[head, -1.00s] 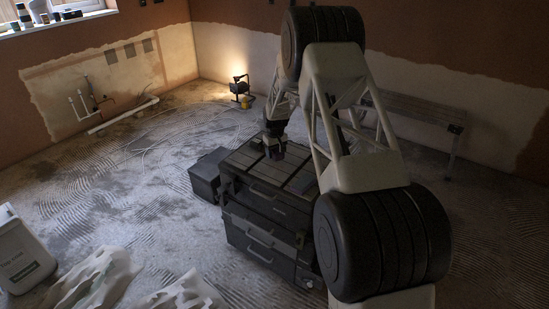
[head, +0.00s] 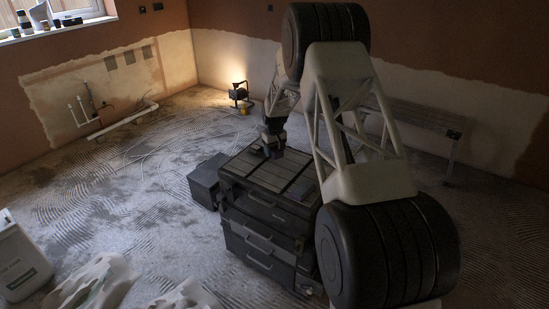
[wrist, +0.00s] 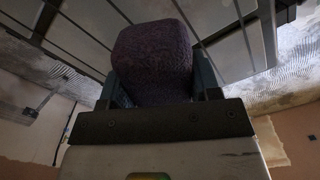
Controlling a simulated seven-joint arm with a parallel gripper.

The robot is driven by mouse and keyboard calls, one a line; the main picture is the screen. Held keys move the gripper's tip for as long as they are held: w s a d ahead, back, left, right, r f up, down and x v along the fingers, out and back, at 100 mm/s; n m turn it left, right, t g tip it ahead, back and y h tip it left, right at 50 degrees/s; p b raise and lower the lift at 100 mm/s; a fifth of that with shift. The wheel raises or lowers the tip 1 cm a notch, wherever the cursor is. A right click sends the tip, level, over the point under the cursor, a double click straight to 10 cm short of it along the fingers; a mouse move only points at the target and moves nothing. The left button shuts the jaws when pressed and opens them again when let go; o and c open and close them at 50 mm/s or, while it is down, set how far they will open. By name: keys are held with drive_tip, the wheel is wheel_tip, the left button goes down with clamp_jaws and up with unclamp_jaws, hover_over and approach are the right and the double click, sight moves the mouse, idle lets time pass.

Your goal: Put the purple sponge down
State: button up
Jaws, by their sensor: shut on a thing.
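My gripper (head: 274,152) is over the back part of the lid of a black toolbox stack (head: 266,201) in the head view. In the wrist view my gripper (wrist: 158,84) is shut on the purple sponge (wrist: 152,50), a dark, rough, rounded block between the two fingers. The ribbed lid (wrist: 84,38) shows behind the sponge. I cannot tell whether the sponge touches the lid. In the head view the sponge is too dark and small to make out clearly.
A smaller black box (head: 205,180) stands left of the stack. A lit work lamp (head: 239,93) stands by the back wall, and a bench (head: 418,116) is at the right. A white tub (head: 20,262) and crumpled pale sheets (head: 95,284) lie at the front left.

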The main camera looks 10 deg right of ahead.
drive_tip(key=s+a+f+n, duration=0.3)
drive_tip(key=s+a+n, duration=0.2)
drive_tip(key=s+a, duration=0.5)
drive_tip(key=a, duration=0.3)
drive_tip(key=shift+s+n, duration=0.2)
drive_tip(key=shift+n, duration=0.1)
drive_tip(key=shift+w+a, duration=0.1)
hover_over(240, 166)
drive_tip(key=shift+w+f, duration=0.2)
drive_tip(key=shift+f, duration=0.6)
drive_tip(key=shift+f, duration=1.75)
drive_tip(key=shift+f, duration=0.1)
